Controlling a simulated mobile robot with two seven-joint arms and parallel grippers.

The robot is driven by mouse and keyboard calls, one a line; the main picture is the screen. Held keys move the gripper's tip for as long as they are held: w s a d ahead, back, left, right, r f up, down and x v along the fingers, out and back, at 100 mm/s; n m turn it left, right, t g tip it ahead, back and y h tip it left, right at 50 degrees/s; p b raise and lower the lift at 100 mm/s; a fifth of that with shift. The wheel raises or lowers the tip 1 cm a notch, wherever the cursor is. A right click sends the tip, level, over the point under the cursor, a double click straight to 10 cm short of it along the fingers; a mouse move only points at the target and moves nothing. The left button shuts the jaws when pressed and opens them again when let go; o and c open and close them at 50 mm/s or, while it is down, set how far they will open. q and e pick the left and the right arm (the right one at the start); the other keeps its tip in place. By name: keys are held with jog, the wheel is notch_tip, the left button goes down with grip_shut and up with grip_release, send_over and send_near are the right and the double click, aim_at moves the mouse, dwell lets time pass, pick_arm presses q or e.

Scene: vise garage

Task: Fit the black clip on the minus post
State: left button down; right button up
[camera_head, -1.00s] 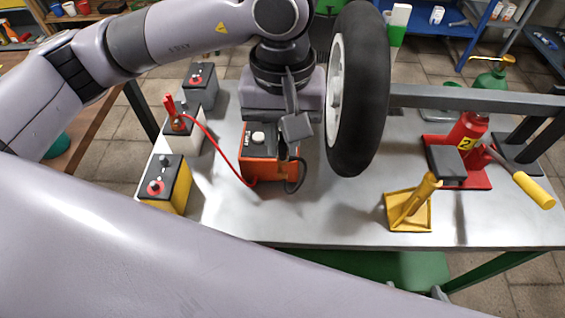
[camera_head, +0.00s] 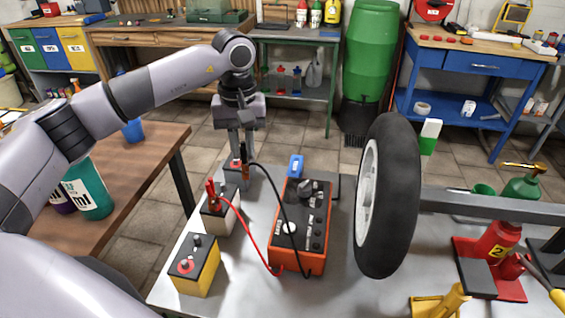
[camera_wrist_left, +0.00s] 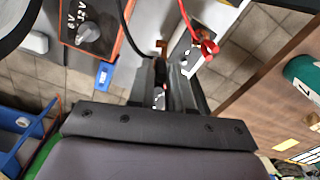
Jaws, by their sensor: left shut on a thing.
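My left gripper (camera_head: 240,150) is shut on the black clip (camera_head: 246,157), with its black cable (camera_head: 273,187) running to the orange charger (camera_head: 300,225). It is above the far end of the battery row, over the grey battery (camera_head: 234,172). The white battery (camera_head: 222,218) stands in the middle of the row with the red clip (camera_head: 211,190) on one post. In the left wrist view, the fingers (camera_wrist_left: 165,85) point toward the white battery and the red clip (camera_wrist_left: 207,46); the held clip is mostly hidden between them. I cannot clearly see a minus mark. My right gripper is not in view.
A yellow battery (camera_head: 196,268) is at the near end of the row. The red cable (camera_head: 250,243) loops to the charger. A wheel (camera_head: 390,195) stands right of the charger, and a red jack (camera_head: 495,255) is further right. A wooden table (camera_head: 130,175) is at left.

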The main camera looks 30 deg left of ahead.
pick_arm(q)
jog(key=shift+n, duration=0.4)
jog(key=a+f+b, duration=0.1)
jog(key=a, duration=0.1)
jog(key=a+f+b, duration=0.1)
jog(key=a+f, duration=0.1)
jog(key=a, duration=0.1)
jog(key=a+f+b, duration=0.1)
jog(key=a+f, duration=0.1)
jog(key=a, duration=0.1)
jog(key=shift+w+f, duration=0.1)
jog(key=shift+w, duration=0.2)
jog(key=shift+f+b, duration=0.15)
jog(key=shift+b, duration=0.15)
jog(key=shift+f, duration=0.2)
jog(key=shift+p, duration=0.3)
jog(key=shift+f, duration=0.2)
dwell(0.5)
